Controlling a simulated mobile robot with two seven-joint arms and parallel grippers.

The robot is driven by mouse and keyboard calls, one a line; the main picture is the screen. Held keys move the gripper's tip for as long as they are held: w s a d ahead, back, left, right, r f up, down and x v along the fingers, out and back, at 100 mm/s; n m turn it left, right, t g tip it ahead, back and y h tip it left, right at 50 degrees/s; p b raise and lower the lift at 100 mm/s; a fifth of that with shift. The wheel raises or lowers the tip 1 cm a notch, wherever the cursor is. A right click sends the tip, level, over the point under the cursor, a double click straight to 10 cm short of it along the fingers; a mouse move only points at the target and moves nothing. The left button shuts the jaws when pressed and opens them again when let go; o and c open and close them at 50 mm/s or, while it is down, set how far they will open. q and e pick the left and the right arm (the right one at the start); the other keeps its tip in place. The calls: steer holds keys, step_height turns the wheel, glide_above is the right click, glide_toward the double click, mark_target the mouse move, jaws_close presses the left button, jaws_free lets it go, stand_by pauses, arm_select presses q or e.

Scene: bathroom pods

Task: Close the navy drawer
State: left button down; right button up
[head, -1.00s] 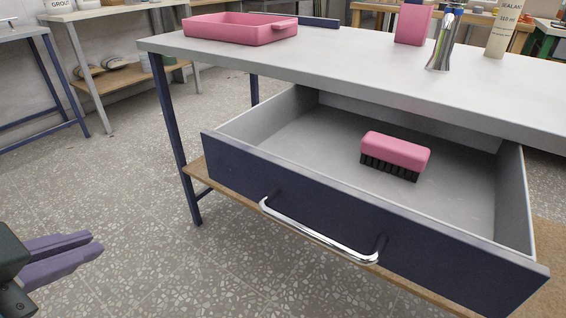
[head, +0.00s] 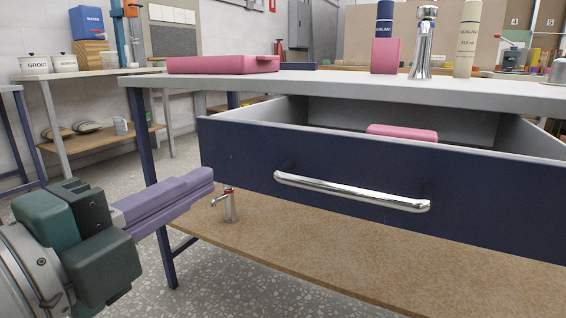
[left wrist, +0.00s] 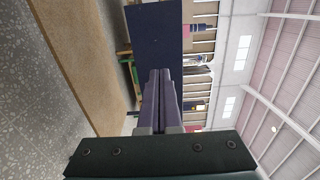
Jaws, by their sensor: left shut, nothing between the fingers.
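The navy drawer (head: 345,181) stands pulled out from under the grey tabletop, with a chrome bar handle (head: 350,192) across its front. A pink brush (head: 402,132) lies inside; only its top shows above the front panel. My left gripper (head: 211,181) has purple fingers shut together with nothing between them. In the head view it is just left of the drawer front's lower left corner; I cannot tell whether they touch. In the left wrist view the fingers (left wrist: 159,75) point toward the navy drawer front (left wrist: 154,35). My right gripper is not in view.
The tabletop (head: 330,82) bears a pink tray (head: 222,64), a pink container (head: 385,56), a chrome tap (head: 424,45) and sealant tubes. A wooden lower shelf (head: 330,245) runs below the drawer, with a small tap (head: 229,204) on it. A navy table leg (head: 146,150) stands at left.

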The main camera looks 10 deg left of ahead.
mark_target(255, 154)
arm_select(q)
steer(key=b+x, duration=0.1)
steer(key=x, duration=0.7)
steer(key=shift+f, duration=0.1)
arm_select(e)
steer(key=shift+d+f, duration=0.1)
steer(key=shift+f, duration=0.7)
arm_select(q)
steer(key=shift+w, duration=0.1)
